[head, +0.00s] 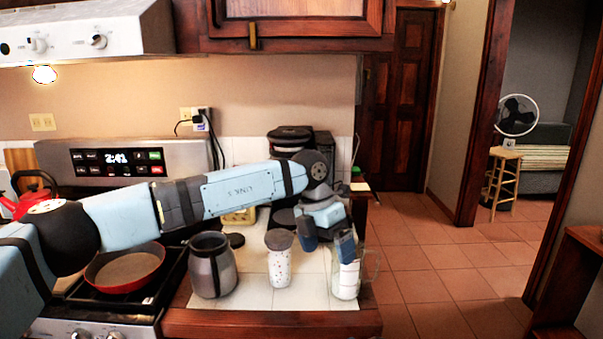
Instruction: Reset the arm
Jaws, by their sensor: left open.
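My left arm comes in from the left and reaches across the stove and counter. My left gripper (328,246) hangs at its end, pointing down over the right part of the counter. Its two dark blue fingers are apart and I see nothing held between them. My right gripper is not in view.
A black coffee maker (291,140) is behind. A red pan (125,268) sits on the stove at left. Open tiled floor (435,270) lies to the right.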

